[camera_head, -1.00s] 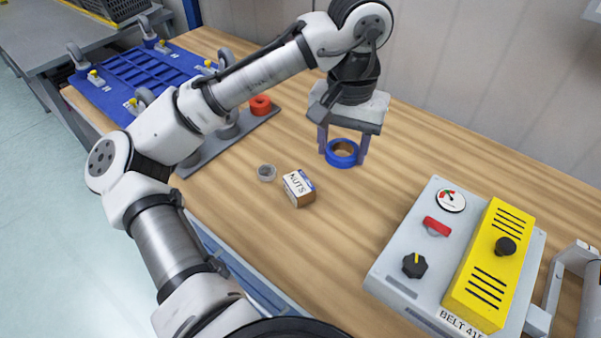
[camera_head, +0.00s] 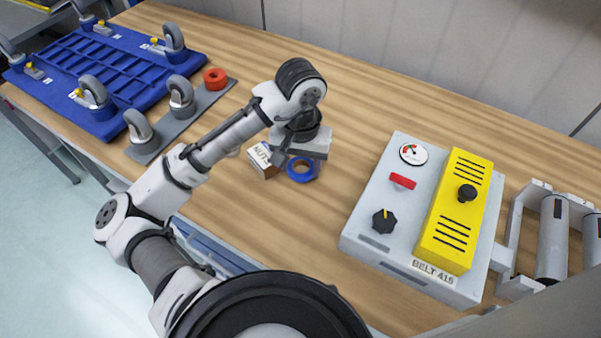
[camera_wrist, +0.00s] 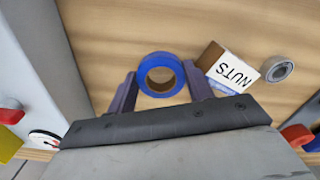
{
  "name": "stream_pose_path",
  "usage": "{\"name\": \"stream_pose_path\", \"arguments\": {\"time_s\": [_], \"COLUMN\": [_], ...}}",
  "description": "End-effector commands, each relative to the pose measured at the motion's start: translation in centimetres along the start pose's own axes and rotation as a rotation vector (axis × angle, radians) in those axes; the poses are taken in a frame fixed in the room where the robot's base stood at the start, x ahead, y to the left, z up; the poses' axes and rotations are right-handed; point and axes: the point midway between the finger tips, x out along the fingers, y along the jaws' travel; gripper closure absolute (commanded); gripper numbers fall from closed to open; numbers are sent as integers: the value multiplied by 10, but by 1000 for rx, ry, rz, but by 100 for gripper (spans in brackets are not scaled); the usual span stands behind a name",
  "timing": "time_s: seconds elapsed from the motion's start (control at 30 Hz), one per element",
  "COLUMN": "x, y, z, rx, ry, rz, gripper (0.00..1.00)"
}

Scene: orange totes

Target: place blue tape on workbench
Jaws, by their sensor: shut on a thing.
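The blue tape (camera_head: 302,177) is a blue ring with a brown core. It is between the fingers of my gripper (camera_head: 302,170), over the wooden workbench (camera_head: 330,230). In the wrist view the tape (camera_wrist: 160,68) lies flat-on between the two purple-grey fingers of my gripper (camera_wrist: 160,82), which are shut on it. The tape is at or close to the bench top; I cannot tell whether it touches. The NUTS box (camera_wrist: 235,72) is right beside the right finger in the wrist view.
The grey and yellow BELT control box (camera_head: 425,215) stands to the right. A small grey ring (camera_wrist: 279,70) lies past the nuts box. The bench behind my gripper is clear.

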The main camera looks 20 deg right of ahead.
Motion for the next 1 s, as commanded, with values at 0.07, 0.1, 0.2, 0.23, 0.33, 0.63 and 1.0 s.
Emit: {"name": "stream_pose_path", "arguments": {"time_s": [0.07, 0.1, 0.2, 0.23, 0.33, 0.63, 1.0], "x": [12, 17, 32, 35, 40, 43, 44], "y": [0, 0, 0, 0, 0, 0, 0], "z": [1, 1, 1, 1, 0, 0, 0], "rx": [0, -1, -1, -1, 0, 1, 0], "ry": [-3, -3, -3, -2, -1, -1, 0], "rz": [2, 1, -1, -1, 0, 0, 0], "gripper": [71, 71, 71, 71, 71, 71, 27]}}
